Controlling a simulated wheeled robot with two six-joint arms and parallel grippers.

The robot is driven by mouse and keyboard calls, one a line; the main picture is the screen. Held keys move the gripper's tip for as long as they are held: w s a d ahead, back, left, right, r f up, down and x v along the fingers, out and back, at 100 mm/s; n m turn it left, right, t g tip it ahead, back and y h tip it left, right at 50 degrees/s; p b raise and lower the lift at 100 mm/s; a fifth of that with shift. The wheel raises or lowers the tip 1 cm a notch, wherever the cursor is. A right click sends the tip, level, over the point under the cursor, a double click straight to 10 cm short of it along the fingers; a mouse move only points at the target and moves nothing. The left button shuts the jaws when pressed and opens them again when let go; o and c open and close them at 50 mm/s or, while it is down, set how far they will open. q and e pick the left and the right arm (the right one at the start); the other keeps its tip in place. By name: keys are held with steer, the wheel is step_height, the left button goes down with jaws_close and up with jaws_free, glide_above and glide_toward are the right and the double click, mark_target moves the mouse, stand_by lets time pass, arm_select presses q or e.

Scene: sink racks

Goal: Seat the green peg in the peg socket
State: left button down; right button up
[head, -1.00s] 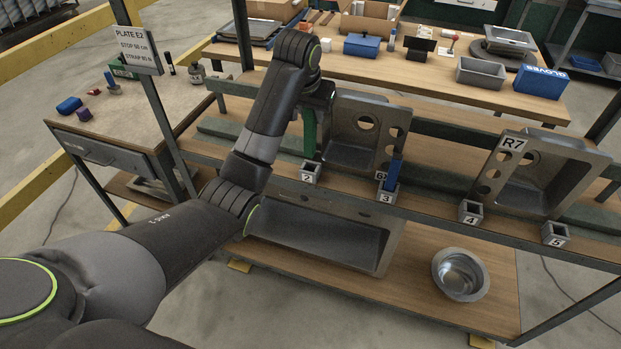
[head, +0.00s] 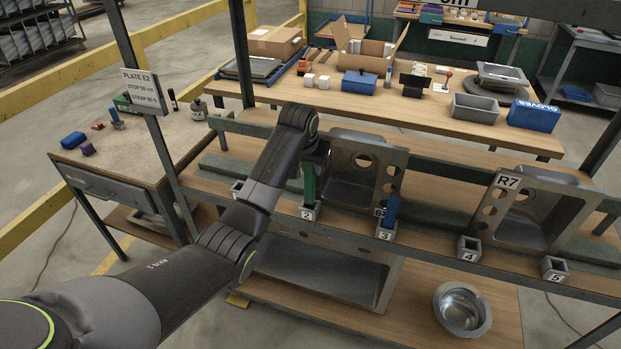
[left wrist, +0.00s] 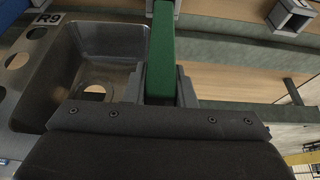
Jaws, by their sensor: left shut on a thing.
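The green peg (head: 308,184) stands upright over the small grey socket marked 2 (head: 309,213) on the rack's front rail. Its lower end meets the socket's mouth; how deep it sits is hidden. My left gripper (head: 314,160) is shut on the upper part of the peg. In the left wrist view the green peg (left wrist: 162,60) runs between the fingers, its far end at a grey socket (left wrist: 163,6) at the top edge. My right gripper is not in view.
A blue peg (head: 391,213) stands in socket 3 (head: 386,231). Sockets 4 (head: 469,249) and 5 (head: 555,269) look empty. Grey sinks (head: 365,165) stand close behind the rail. A metal bowl (head: 462,308) sits on the lower shelf.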

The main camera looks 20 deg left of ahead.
mark_target(310, 181)
arm_select(q)
step_height(310, 181, down, 5)
steer(key=shift+r+p, duration=0.1)
steer(key=shift+p, duration=0.2)
steer(key=c, duration=1.2)
jaws_free()
